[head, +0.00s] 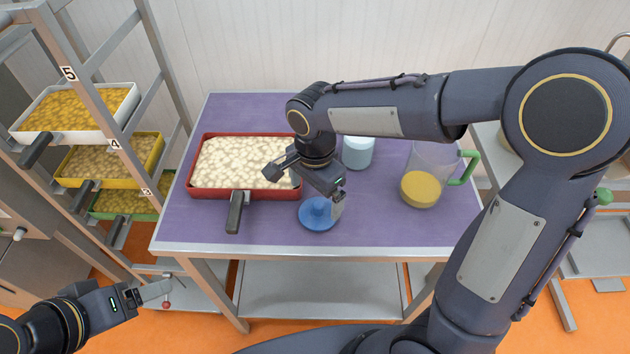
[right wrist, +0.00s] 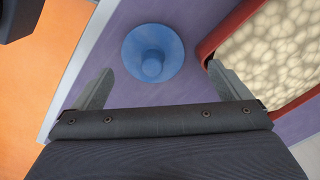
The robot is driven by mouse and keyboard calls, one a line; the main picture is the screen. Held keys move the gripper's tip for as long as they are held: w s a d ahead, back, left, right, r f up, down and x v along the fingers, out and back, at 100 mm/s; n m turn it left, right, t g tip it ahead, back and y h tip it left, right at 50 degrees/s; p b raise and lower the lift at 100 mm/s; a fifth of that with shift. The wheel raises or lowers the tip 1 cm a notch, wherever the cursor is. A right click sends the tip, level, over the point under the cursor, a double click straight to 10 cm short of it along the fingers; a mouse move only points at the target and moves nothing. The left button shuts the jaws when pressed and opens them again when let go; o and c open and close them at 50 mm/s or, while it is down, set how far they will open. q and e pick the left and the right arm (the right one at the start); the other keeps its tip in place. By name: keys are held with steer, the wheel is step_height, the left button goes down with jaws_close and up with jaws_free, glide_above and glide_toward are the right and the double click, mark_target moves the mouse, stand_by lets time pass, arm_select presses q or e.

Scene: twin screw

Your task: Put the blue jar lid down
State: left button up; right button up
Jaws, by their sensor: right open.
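The blue jar lid (head: 318,215) lies on the purple table top (head: 270,225), near the front edge, with its round knob up. It also shows in the right wrist view (right wrist: 170,45), flat on the purple surface. My right gripper (head: 314,193) is above and just behind the lid in the head view. Its two fingers stand wide apart in the right wrist view (right wrist: 162,82), with nothing between them, and the lid lies clear of both. A pale blue jar (head: 357,153) stands behind, partly hidden by my right arm. My left gripper (head: 152,291) is low at the left, away from the table; its finger gap is unclear.
A red tray (head: 194,191) of pale pieces with a dark handle lies left of the lid, close to my right gripper. A clear pitcher (head: 420,188) with yellow contents and a green handle stands at the right. A rack (head: 105,60) with numbered trays stands at the left.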

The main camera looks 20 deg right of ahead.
mark_target(315, 201)
step_height(315, 201, up, 12)
steer(key=s+d+f+n+t+y, duration=0.2)
steer(key=s+d+f+n, duration=0.1)
steer(key=s, duration=0.5)
steer(key=s+d+f+n+t+y, duration=0.1)
steer(key=s+d+f+n+t, duration=0.2)
steer(key=s+d+n, duration=0.3)
steer(key=shift+s+n+t+y, duration=0.35)
steer(key=shift+s+n, duration=0.45)
steer(key=shift+s, duration=0.3)
